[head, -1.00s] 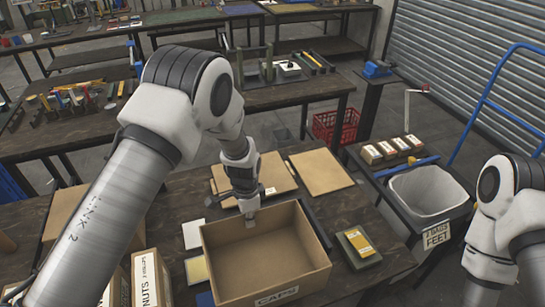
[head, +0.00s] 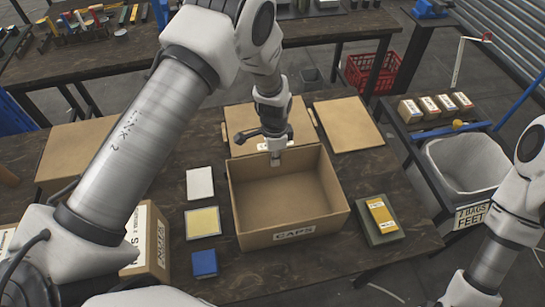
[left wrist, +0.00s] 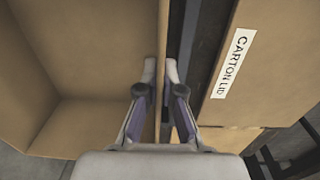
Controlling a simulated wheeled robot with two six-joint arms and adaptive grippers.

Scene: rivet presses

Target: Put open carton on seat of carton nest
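The open carton (head: 290,238) is a brown box without a lid, labelled CAPS, upright at the middle of the near table. My left gripper (head: 275,160) is at its far wall. In the left wrist view, the two fingers (left wrist: 161,72) lie on either side of the thin carton wall (left wrist: 162,30), closed on it, one finger inside and one outside. The carton's underside is hidden, so I cannot tell whether it touches the table. I cannot clearly pick out the carton nest. My right arm shows at the right edge, but its gripper is out of view.
The carton lid (left wrist: 265,60) lies just beyond the gripped wall. Another brown panel (head: 348,125) is right of it. White (head: 200,182), yellow (head: 202,222) and blue (head: 204,263) items lie left of the carton. A green box (head: 372,235) stands right. A grey bin (head: 465,165) is beyond.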

